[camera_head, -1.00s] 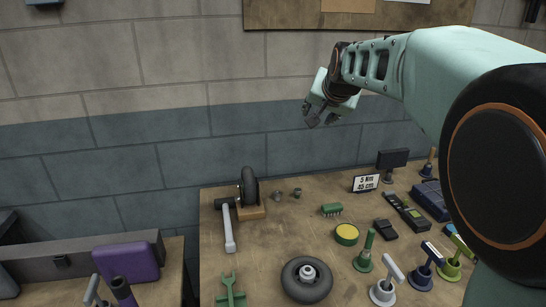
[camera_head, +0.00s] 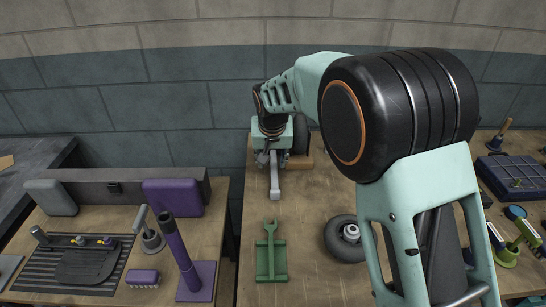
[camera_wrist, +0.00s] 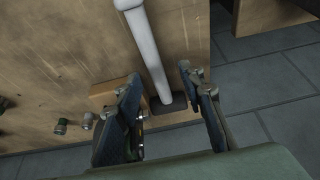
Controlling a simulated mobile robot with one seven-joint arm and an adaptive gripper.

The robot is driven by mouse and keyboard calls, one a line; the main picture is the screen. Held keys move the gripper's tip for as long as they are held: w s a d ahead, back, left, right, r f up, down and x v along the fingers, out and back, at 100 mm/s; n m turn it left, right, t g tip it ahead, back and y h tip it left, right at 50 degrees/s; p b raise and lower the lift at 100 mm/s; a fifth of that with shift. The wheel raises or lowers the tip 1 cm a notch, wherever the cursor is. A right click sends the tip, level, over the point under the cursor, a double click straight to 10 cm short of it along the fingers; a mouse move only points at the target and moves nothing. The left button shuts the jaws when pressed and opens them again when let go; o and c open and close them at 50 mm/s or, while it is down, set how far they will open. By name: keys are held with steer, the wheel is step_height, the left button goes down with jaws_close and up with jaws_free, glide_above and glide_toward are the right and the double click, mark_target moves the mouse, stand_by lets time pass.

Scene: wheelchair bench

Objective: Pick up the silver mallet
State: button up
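The silver mallet lies on the right-hand wooden bench near its back left corner. In the head view its pale grey handle (camera_head: 275,186) points toward the front, and its head end is hidden by my gripper. In the wrist view the handle (camera_wrist: 149,55) runs down from the top edge to a dark head (camera_wrist: 169,104). My gripper (camera_head: 268,160) is open above the head end. In the wrist view its two fingers (camera_wrist: 165,88) are spread, with the lower handle and the head between them. I cannot tell whether either finger touches the mallet.
A wheel on a wooden block (camera_head: 302,150) stands just right of my gripper. A green tool holder (camera_head: 271,260) and a small wheel (camera_head: 345,238) lie nearer the front. A left bench (camera_head: 210,225) holds purple and grey items. A gap separates the benches.

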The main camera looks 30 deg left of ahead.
mark_target(274, 168)
steer(key=x, duration=0.5)
steer(key=shift+w+d+f, duration=0.1)
steer(key=shift+w+d, duration=0.05)
steer(key=shift+d, duration=0.2)
jaws_close()
